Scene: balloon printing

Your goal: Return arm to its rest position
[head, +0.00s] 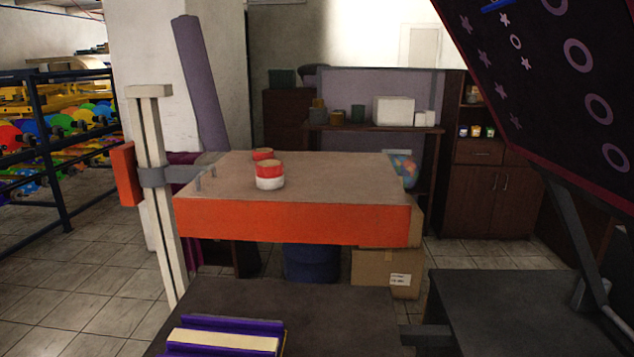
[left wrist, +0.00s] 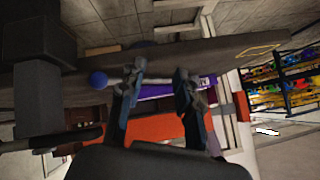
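My left gripper (left wrist: 160,80) shows in the left wrist view with its two dark fingers spread apart. It is open and nothing is clearly held between them. A purple tool with a pale bar (left wrist: 162,90) shows behind the gap between the fingers. In the head view the purple tool (head: 222,338) lies on the dark table at the bottom. Neither arm shows in the head view. My right gripper is in no view.
An orange-sided platform (head: 295,221) carries two red and white cans (head: 270,175). A dark table (head: 330,318) is in front of it. A tilted printing screen (head: 560,80) hangs at upper right. A cardboard box (head: 380,270) stands below the platform. A rack (head: 50,150) is at left.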

